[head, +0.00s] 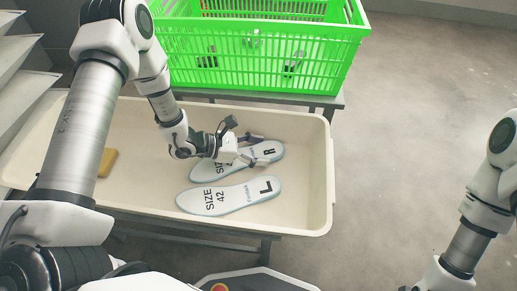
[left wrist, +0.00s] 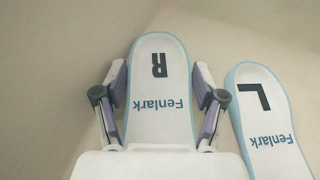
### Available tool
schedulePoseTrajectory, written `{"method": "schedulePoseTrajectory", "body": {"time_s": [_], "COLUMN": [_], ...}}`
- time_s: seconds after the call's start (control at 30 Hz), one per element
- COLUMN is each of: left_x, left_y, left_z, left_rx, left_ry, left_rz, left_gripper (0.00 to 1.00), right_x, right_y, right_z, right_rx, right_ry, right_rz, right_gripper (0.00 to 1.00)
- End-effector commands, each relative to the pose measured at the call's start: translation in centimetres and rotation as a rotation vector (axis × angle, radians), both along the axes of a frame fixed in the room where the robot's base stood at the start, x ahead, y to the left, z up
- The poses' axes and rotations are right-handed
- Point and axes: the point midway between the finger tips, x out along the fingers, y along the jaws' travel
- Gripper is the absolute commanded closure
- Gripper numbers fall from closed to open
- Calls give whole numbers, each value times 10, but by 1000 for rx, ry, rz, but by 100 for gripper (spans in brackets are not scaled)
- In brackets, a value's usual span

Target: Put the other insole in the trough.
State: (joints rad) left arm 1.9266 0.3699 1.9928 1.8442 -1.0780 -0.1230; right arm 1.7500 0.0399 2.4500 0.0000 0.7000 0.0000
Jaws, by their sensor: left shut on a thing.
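The cream trough (head: 322,195) stands in front of me in the head view. The R insole (head: 268,152), white with a pale blue edge, lies in it, also seen in the left wrist view (left wrist: 160,50). My left gripper (head: 249,149) is shut on the R insole across its width, one finger along each side in the left wrist view. The arm hides part of this insole in the head view. The L insole (head: 232,196), marked size 42, lies flat in the trough, nearer me and beside the R insole. My right gripper is not in view.
A green slatted crate (head: 260,60) stands behind the trough with a few items in it. Grey shelves (head: 14,55) are at the far left. The floor to the right is clear.

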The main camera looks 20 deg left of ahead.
Motion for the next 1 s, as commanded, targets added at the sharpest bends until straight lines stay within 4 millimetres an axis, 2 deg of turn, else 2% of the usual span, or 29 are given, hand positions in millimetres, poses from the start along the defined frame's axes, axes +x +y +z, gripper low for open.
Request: {"method": "schedulePoseTrajectory", "body": {"time_s": [0.17,0.2,0.27,0.67,1.0], "left_x": [0,0,0,-1,-27], "left_y": [0,0,0,2,46], "left_z": [-5,-4,-3,-2,20], "left_rx": [0,0,0,-1,-5], "left_ry": [0,0,0,0,-2], "left_rz": [0,0,0,2,6], "left_gripper": [67,19,1,1,1], "right_x": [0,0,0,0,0], "right_y": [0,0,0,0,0], "right_z": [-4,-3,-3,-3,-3], "right_rx": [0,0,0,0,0], "right_ry": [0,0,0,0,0], "right_rz": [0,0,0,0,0], "right_gripper": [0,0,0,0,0]}}
